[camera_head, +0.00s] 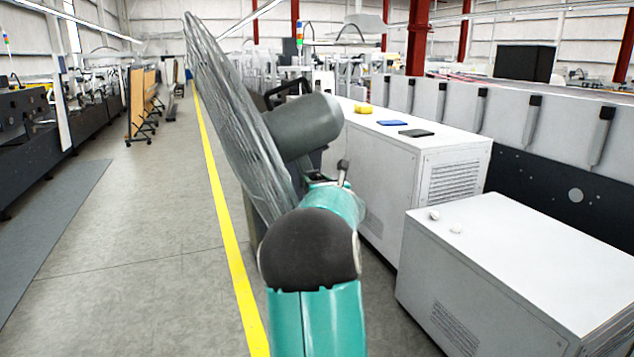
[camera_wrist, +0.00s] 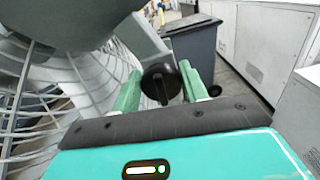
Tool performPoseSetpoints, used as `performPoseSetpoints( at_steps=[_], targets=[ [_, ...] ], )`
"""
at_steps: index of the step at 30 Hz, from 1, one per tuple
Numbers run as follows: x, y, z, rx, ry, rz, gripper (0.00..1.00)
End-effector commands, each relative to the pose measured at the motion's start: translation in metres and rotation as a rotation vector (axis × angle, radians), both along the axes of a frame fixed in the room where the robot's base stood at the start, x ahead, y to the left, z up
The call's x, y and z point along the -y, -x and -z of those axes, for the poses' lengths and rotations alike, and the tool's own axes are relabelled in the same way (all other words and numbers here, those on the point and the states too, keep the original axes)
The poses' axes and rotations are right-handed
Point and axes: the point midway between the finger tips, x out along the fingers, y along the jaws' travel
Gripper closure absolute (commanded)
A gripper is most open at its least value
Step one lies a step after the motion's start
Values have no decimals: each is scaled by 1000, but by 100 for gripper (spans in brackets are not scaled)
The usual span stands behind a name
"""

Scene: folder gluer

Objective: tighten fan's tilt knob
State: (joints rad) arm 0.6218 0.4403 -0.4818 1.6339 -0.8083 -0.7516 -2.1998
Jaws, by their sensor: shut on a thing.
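The grey fan stands in the middle of the head view, with its wire cage (camera_head: 232,110) seen nearly edge-on and its motor housing (camera_head: 305,127) to the right. In the wrist view the cage (camera_wrist: 90,85) fills the left side. The round black tilt knob (camera_wrist: 161,83), with a raised grip ridge, sits at the lower end of a grey bracket (camera_wrist: 145,40). My gripper (camera_wrist: 160,76) has its two green fingers on either side of the knob and is shut on it. In the head view my arm hides the knob and the fingers.
A white cabinet (camera_head: 375,170) with yellow, blue and black items on top stands right of the fan. A nearer white cabinet (camera_head: 500,270) is at the lower right. A grey wheeled bin (camera_wrist: 195,50) is beyond the knob. Floor left of the yellow line (camera_head: 225,205) is clear.

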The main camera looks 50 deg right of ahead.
Motion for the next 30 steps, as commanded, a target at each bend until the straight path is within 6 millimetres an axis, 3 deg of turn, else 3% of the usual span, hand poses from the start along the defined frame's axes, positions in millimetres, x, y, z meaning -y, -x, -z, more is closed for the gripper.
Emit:
performPoseSetpoints(
  at_steps=[11,30],
  targets=[
    [1,1,0,60,-101,0,79],
    [4,3,2,350,-590,0,79]
  ],
)
